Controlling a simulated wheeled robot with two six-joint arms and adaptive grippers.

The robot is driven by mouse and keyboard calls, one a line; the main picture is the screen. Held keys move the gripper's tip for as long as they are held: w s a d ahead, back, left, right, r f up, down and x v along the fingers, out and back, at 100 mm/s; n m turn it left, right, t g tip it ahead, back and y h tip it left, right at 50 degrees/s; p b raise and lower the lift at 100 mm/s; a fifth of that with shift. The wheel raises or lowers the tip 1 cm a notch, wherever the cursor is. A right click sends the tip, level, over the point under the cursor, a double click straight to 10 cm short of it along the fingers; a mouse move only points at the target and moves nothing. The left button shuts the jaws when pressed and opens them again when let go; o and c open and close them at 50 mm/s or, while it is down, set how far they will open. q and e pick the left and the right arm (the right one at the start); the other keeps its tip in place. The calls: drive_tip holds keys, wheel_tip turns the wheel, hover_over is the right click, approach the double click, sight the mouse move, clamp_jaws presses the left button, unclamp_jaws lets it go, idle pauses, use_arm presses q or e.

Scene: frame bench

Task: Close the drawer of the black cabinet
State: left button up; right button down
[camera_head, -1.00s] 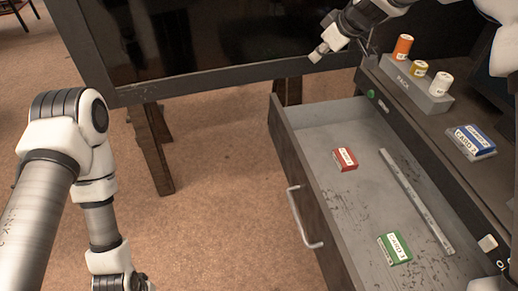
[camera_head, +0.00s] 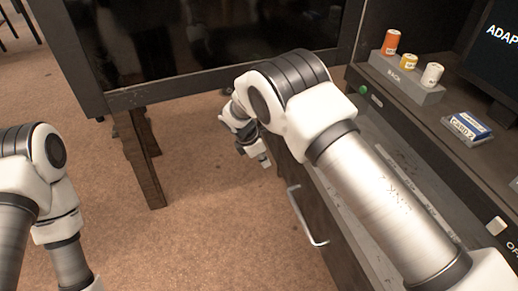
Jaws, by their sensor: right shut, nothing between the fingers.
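The black cabinet (camera_head: 400,128) is at the right, and its drawer (camera_head: 311,241) stands pulled out toward the left. The drawer's silver handle (camera_head: 304,217) is on its dark front face.
On the cabinet top are a grey rack (camera_head: 407,82) with orange, yellow and white cylinders, and a blue-labelled box (camera_head: 467,128). A dark screen (camera_head: 215,45) on wooden legs stands behind. The carpet (camera_head: 200,220) left of the drawer is clear.

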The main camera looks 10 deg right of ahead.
sight(285, 170)
drive_tip(key=d, duration=0.1)
drive_tip(key=d+f+p, duration=0.1)
drive_tip(key=d, duration=0.3)
drive_tip(key=shift+w+f, duration=0.1)
drive_tip(key=shift+f, duration=0.2)
drive_tip(key=d, duration=0.8)
drive_tip(key=w+d+b, duration=0.1)
drive_tip(key=d, duration=0.7)
drive_tip(key=w+d+b, duration=0.1)
drive_tip(key=d, duration=0.7)
drive_tip(key=shift+d, duration=0.15)
